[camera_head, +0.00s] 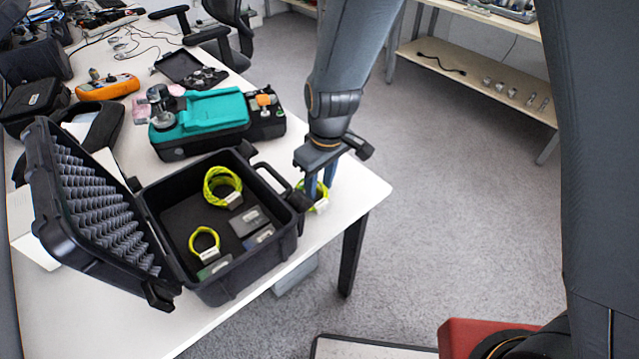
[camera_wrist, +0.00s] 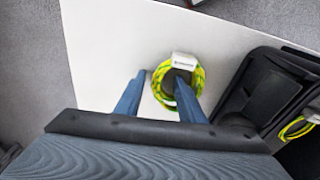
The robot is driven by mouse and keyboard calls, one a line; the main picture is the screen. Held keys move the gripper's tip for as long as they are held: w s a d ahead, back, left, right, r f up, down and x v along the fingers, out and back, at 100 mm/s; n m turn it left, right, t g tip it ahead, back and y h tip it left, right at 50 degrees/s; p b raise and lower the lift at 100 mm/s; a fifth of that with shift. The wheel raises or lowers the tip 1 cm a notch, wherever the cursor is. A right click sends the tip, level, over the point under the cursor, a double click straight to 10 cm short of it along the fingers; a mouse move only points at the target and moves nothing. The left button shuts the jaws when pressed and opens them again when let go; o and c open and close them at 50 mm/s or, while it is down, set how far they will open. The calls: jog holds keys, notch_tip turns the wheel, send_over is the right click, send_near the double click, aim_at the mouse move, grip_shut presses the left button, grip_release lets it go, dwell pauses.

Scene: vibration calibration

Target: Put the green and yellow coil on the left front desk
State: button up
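A green and yellow coil (camera_head: 323,190) with a white label lies at the right corner of the white desk (camera_head: 350,193), just outside the black case. The same coil (camera_wrist: 198,80) shows in the middle of the wrist view, its label at the far side. My gripper (camera_head: 319,190) is directly over it, pointing down. In the wrist view my gripper's two blue fingers (camera_wrist: 160,78) are apart. The left finger is just outside the coil's left side and the right finger reaches over the ring's opening. Whether the fingertips touch the coil cannot be told.
The open black case (camera_head: 262,275) beside my gripper holds two more green-yellow coils (camera_head: 222,183) (camera_head: 204,241) and dark blocks. A teal and black device (camera_head: 205,112) stands behind it. An orange meter (camera_head: 107,87) is farther back. A shelf (camera_head: 480,75) stands across the floor.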

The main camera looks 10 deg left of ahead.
aim_at(324, 193)
notch_tip(324, 193, up, 12)
jog(key=d, duration=0.1)
jog(key=s+d+m, duration=0.3)
jog(key=d, duration=0.5)
jog(key=s+d+m, duration=0.3)
jog(key=d+m, duration=0.1)
jog(key=d, duration=0.5)
jog(key=s+d+m+h, duration=0.1)
jog(key=s+d+m, duration=0.2)
jog(key=d, duration=0.6)
jog(key=shift+s+d+f+m+g+b, duration=0.15)
jog(key=shift+s+f+m+g+b, duration=0.2)
jog(key=shift+s, duration=0.2)
